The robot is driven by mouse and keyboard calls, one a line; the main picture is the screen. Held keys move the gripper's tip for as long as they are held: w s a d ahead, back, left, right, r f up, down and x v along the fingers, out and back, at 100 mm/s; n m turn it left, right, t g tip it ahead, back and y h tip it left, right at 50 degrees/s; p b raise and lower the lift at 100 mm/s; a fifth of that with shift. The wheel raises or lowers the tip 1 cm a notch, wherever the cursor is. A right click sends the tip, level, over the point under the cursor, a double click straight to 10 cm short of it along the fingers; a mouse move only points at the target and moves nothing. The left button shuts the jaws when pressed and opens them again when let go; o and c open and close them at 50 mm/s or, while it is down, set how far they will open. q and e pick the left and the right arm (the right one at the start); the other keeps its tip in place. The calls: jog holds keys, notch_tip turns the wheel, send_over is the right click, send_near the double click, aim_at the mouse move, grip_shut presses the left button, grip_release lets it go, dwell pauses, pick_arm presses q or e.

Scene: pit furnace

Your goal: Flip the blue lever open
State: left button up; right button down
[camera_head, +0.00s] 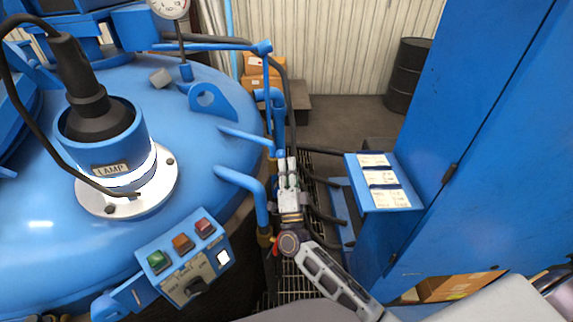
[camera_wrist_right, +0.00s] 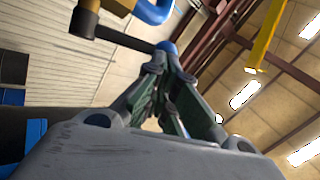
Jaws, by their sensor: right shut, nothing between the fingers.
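In the wrist view, a dark lever rod with a blue rounded end (camera_wrist_right: 167,47) reaches out from a brass fitting (camera_wrist_right: 84,20) on a blue pipe. My right gripper (camera_wrist_right: 160,66) is shut and empty, with its fingertips close by the blue end. I cannot tell whether they touch it. In the head view my right gripper (camera_head: 287,168) is beside the blue pipes at the right edge of the furnace lid. There the gripper hides most of the lever. My left gripper is not in view.
The round blue furnace lid (camera_head: 205,150) carries a lamp housing (camera_head: 105,140) and a control box (camera_head: 183,262) with coloured buttons. A tall blue cabinet (camera_head: 470,140) with a label shelf (camera_head: 413,197) stands on the right. Dark hoses run through the narrow gap between.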

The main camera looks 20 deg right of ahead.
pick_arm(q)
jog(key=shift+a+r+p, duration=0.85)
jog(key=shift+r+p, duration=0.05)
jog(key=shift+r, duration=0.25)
pick_arm(e)
jog(key=shift+w+d+r+m+g, duration=0.4)
jog(key=shift+w+d+r, duration=0.25)
jog(key=shift+w+r, duration=0.1)
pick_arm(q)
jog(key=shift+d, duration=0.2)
pick_arm(e)
jog(key=shift+w+d, duration=0.1)
jog(key=shift+d, duration=0.05)
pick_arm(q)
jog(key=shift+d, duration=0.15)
